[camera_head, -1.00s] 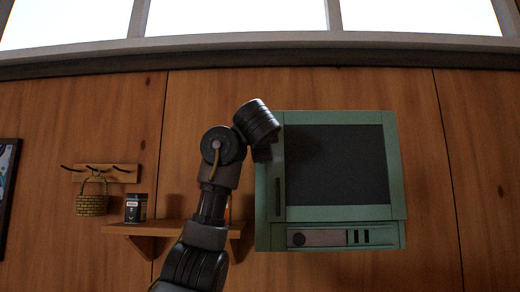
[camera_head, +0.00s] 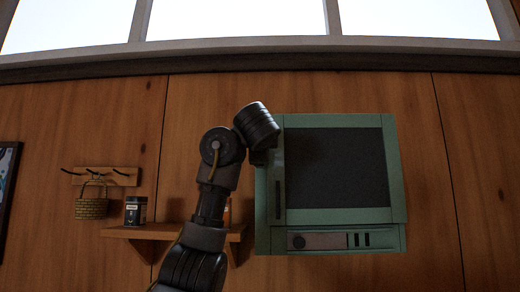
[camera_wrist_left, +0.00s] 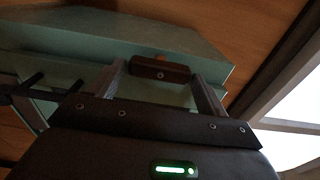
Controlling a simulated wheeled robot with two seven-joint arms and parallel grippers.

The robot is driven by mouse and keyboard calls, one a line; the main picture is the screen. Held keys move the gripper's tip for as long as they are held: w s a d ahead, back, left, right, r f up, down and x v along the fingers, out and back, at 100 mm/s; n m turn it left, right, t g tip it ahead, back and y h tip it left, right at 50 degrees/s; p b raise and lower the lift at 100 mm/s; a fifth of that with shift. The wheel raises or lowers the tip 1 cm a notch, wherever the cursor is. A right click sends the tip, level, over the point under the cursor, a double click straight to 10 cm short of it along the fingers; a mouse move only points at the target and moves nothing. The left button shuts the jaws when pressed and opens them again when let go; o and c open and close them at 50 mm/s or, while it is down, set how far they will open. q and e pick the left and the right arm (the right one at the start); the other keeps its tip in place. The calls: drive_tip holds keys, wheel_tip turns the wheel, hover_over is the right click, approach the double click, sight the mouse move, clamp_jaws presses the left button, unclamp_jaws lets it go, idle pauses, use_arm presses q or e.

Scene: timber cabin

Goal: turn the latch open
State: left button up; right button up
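The teal cabinet (camera_head: 401,180) with a dark door panel hangs on the wooden wall in the head view; its side fills the upper wrist view (camera_wrist_left: 80,35). A dark brown bar with a screw (camera_wrist_left: 160,70), apparently the latch, sits on the teal surface, with a small orange bit behind it. My left gripper (camera_wrist_left: 160,76) is open, its two grey fingers on either side of the bar with small gaps showing. I cannot tell whether they touch it. In the head view my left wrist covers the cabinet's upper left edge and hides the fingers and latch. My right gripper is not in view.
A wooden shelf (camera_head: 150,232) left of the cabinet holds a dark jar (camera_head: 136,210) and an orange item (camera_head: 227,211), partly behind my arm. A basket (camera_head: 92,207) hangs from a hook rack (camera_head: 110,176). The wall right of the cabinet is clear.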

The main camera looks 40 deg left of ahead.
use_arm(q)
drive_tip(key=shift+o, duration=1.3)
drive_tip(key=b+v, duration=0.6)
drive_tip(key=v, duration=0.5)
drive_tip(key=shift+b, duration=0.3)
drive_tip(key=shift+a, duration=0.1)
